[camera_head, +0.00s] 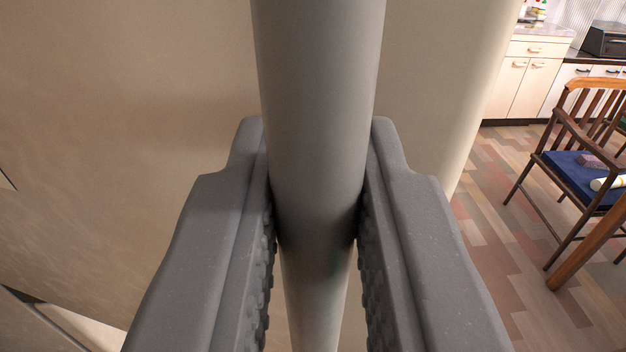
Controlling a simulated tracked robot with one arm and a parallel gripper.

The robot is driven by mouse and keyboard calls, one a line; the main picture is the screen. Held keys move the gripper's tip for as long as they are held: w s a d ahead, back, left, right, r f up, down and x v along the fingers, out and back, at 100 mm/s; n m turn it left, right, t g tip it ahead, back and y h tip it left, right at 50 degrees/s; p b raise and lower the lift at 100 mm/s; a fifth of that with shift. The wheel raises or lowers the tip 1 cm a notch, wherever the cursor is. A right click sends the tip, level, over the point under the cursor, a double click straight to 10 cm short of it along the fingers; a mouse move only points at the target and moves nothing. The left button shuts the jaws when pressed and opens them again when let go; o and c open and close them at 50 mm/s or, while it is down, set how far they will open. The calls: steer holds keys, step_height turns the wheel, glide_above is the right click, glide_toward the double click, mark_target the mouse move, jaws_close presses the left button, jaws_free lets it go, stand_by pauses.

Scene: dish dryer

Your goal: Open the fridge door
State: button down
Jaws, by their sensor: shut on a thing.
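A thick grey vertical bar handle (318,90) runs from the top to the bottom of the view. My gripper (317,215) is shut around it, one ridged grey finger on each side. Behind the handle is the beige fridge door (130,130), a broad smooth surface filling the left and middle. A rounded pale edge (480,90) shows right of the handle. A dark gap with a pale strip shows at the lower left (40,305). I cannot tell from this view whether the door stands ajar.
A wooden chair (575,130) with a blue seat stands at the right, with small items on it. White cabinets (525,80) and a dark toaster oven (605,40) are at the back right. Patchwork floor (500,230) is clear between the fridge and the chair.

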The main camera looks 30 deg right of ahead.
steer(key=c, duration=1.7)
jaws_free()
steer(key=shift+d+f, duration=0.1)
steer(key=shift+d, duration=0.1)
steer(key=shift+s, duration=0.1)
steer(key=shift+a, duration=0.15)
steer(key=v, duration=1.3)
steer(key=shift+s, duration=0.3)
steer(key=shift+a, duration=0.15)
